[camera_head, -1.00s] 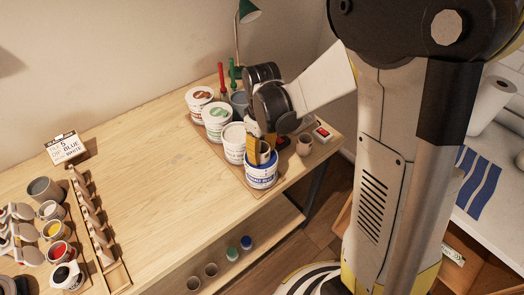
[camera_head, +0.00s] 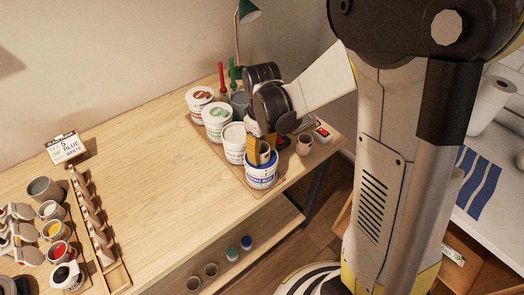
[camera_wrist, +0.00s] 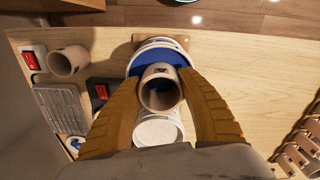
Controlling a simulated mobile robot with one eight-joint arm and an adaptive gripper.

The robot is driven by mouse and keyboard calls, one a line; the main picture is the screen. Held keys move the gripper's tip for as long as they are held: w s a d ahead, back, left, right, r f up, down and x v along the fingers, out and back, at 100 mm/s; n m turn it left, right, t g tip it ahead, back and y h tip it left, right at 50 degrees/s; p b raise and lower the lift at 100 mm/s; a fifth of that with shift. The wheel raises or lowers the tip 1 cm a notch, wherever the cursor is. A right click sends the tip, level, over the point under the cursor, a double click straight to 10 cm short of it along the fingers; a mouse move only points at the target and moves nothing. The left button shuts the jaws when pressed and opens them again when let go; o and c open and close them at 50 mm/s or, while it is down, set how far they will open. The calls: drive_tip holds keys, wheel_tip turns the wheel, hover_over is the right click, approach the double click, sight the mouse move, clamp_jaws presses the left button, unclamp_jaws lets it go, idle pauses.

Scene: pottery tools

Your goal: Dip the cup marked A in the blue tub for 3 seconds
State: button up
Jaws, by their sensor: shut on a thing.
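The blue tub (camera_head: 262,178) is a white bucket with a blue rim and label, at the front end of a row of tubs. In the wrist view its blue glaze and rim (camera_wrist: 150,46) show around a small tan cup (camera_wrist: 160,92). My gripper (camera_head: 262,148) points down over the tub, its yellow fingers shut on the cup's sides. The cup (camera_head: 265,153) sits in the tub's mouth, its lower part hidden by the rim. A dark mark shows on the cup, too small to read. How deep it sits in the glaze is unclear.
A white tub (camera_head: 233,143), a green-marked tub (camera_head: 216,119) and a brown-marked tub (camera_head: 200,97) stand behind. A tan cup (camera_head: 304,145) and a red switch (camera_head: 322,132) are to the right. Glaze cups and a rack (camera_head: 95,225) are at left; the table's middle is clear.

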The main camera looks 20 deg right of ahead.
drive_tip(key=shift+r, duration=0.1)
wheel_tip(320, 180, up, 6)
drive_tip(key=p, duration=0.4)
drive_tip(key=shift+f, duration=0.25)
idle(1.5)
